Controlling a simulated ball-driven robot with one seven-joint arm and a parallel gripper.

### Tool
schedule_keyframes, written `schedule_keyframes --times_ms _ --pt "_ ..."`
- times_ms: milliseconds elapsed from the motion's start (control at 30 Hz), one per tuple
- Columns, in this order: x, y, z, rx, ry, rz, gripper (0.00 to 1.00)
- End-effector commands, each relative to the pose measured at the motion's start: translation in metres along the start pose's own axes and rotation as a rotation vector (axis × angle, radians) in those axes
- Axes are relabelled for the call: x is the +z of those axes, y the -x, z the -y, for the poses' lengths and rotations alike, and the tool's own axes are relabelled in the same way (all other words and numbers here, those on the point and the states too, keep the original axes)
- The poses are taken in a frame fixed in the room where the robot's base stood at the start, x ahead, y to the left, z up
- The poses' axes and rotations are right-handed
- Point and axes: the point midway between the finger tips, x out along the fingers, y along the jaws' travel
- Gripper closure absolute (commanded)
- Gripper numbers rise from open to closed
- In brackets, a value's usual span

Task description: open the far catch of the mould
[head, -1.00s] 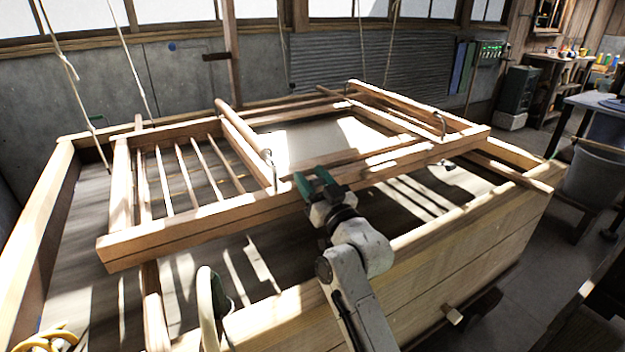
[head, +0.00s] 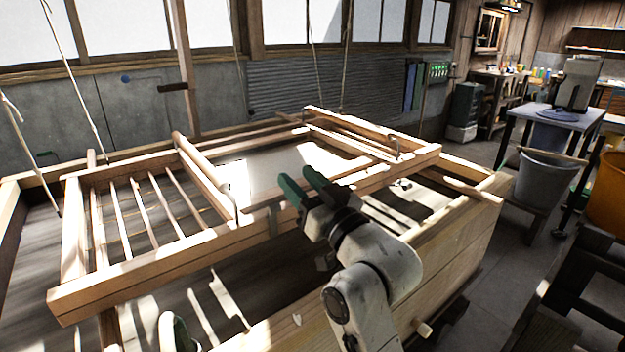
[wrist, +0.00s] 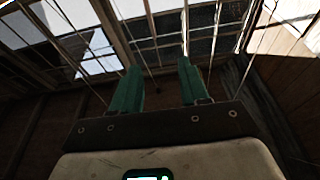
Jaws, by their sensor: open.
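The mould (head: 160,262) is a pale wooden frame hung on ropes over a wooden vat. It has slats at its left end and a pale sheet-like area in the middle. Thin metal catches show on it: one (head: 237,207) at the near end of the round crossbar and one (head: 397,147) near the right corner. I cannot tell which is the far catch, or whether either is fastened. My gripper (head: 297,184), with green fingers, is open and empty, overlapping the near rail between these catches. In the wrist view the fingers (wrist: 158,85) stand apart with nothing between them.
The vat's near wall (head: 455,240) runs below my arm, with a peg on its outside. Ropes (head: 75,85) rise from the mould at the left and back. A grey bucket (head: 543,180), an orange bucket (head: 608,195) and a table stand at the right. Floor shows between.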

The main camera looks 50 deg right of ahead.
Motion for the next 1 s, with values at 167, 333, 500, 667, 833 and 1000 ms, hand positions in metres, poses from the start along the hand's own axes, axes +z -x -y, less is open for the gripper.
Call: schedule_keyframes --times_ms 167,333,500,667,833,1000 --pt "-0.015 0.019 0.0 0.0 -0.001 0.0 0.55" --pt "-0.021 0.025 0.0 0.0 -0.001 0.001 0.55" --pt "-0.021 0.026 0.0 0.0 -0.001 0.0 0.55" --pt "-0.021 0.026 0.0 0.0 -0.001 0.0 0.55" --pt "-0.021 0.026 0.0 0.0 0.0 0.0 0.55" --pt "-0.021 0.026 0.0 0.0 0.0 0.0 0.55"
